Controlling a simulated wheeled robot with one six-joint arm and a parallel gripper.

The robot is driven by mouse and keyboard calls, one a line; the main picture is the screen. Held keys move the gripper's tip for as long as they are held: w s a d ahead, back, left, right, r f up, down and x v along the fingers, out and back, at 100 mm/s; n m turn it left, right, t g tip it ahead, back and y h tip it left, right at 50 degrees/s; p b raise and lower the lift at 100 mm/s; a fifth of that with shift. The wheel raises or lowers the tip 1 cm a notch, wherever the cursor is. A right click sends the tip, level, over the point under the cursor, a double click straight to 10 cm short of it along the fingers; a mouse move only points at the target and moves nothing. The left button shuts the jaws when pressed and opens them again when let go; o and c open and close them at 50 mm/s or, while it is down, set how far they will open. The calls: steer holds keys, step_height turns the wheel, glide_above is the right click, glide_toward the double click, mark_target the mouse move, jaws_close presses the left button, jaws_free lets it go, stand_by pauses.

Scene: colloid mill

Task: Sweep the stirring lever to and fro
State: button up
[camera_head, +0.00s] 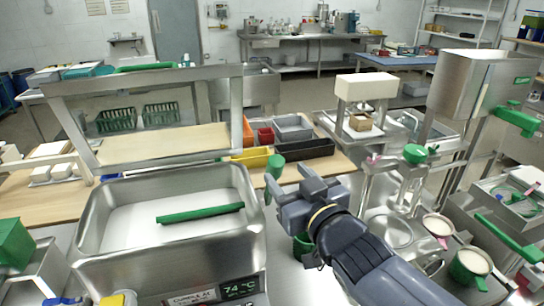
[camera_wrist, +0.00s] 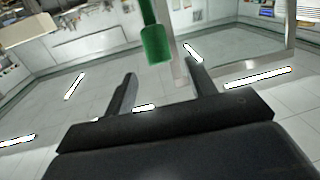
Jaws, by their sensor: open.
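A green cylindrical grip (camera_head: 276,164), which I take to be the stirring lever's handle, stands just beyond my gripper (camera_head: 291,183), right of the steel basin. In the wrist view the green grip (camera_wrist: 157,43) shows on a thin green stem, ahead of and between the two fingers of my gripper (camera_wrist: 160,75). The fingers are spread wide with nothing between them. The grip looks apart from both fingers. The lever's lower part and pivot are hidden in the head view.
A steel basin (camera_head: 91,239) with a green bar (camera_head: 200,213) and a 74 °C display (camera_head: 240,287) stands left. Bins (camera_head: 305,148) lie behind my gripper.

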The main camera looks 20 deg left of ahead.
mark_target(273, 158)
steer(key=p+x, duration=0.1)
steer(key=x, duration=0.7)
jaws_close()
stand_by(0.6)
